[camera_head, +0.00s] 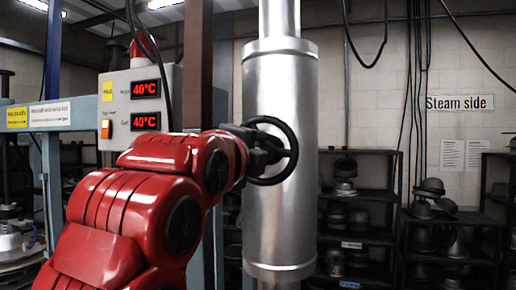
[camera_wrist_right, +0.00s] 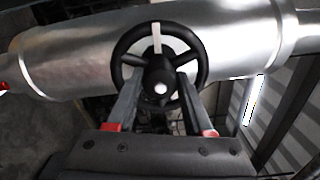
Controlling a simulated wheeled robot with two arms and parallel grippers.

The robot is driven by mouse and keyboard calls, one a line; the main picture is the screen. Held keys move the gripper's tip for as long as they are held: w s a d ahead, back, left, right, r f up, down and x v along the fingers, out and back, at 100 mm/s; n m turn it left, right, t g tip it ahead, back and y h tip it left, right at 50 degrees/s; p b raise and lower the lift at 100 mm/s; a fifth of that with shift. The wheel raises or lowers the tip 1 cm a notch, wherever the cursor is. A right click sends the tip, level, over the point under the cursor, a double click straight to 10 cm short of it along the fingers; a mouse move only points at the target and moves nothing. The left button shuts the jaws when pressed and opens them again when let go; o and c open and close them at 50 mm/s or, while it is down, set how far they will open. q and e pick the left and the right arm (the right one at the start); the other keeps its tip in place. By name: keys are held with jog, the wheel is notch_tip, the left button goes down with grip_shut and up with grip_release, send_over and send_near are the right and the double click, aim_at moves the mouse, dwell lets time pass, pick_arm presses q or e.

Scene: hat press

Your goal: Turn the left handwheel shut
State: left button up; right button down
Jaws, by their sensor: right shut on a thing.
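A black handwheel (camera_head: 293,137) sits on the front of a thick silver cylinder (camera_head: 281,85) in the head view. It is the only handwheel in view. My right gripper (camera_head: 266,150) reaches it on a red arm. In the right wrist view the handwheel (camera_wrist_right: 159,72) faces me, with a white mark on its upper spoke. The two fingers of my right gripper (camera_wrist_right: 160,92) close on either side of its dark hub. The arm and gripper hide part of the wheel in the head view. My left gripper is not in view.
A grey control box (camera_head: 140,104) with two red 40°C displays stands left of the cylinder. Dark shelves (camera_head: 357,220) with hats stand behind on the right, below a "Steam side" sign (camera_head: 459,102). Cables hang from above. A pale blue frame (camera_head: 85,113) is at left.

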jog(key=m, duration=0.3)
jog(key=shift+r+m, duration=0.15)
jog(key=shift+m, duration=0.25)
jog(key=m, duration=0.3)
jog(key=shift+m+p, duration=0.4)
jog(key=m, duration=0.6)
jog(key=shift+r+m, duration=0.1)
jog(key=shift+m, duration=0.2)
jog(key=c, duration=0.6)
grip_release()
jog(key=shift+w+d, duration=0.1)
jog(key=shift+w, duration=0.05)
jog(key=shift+f, duration=0.2)
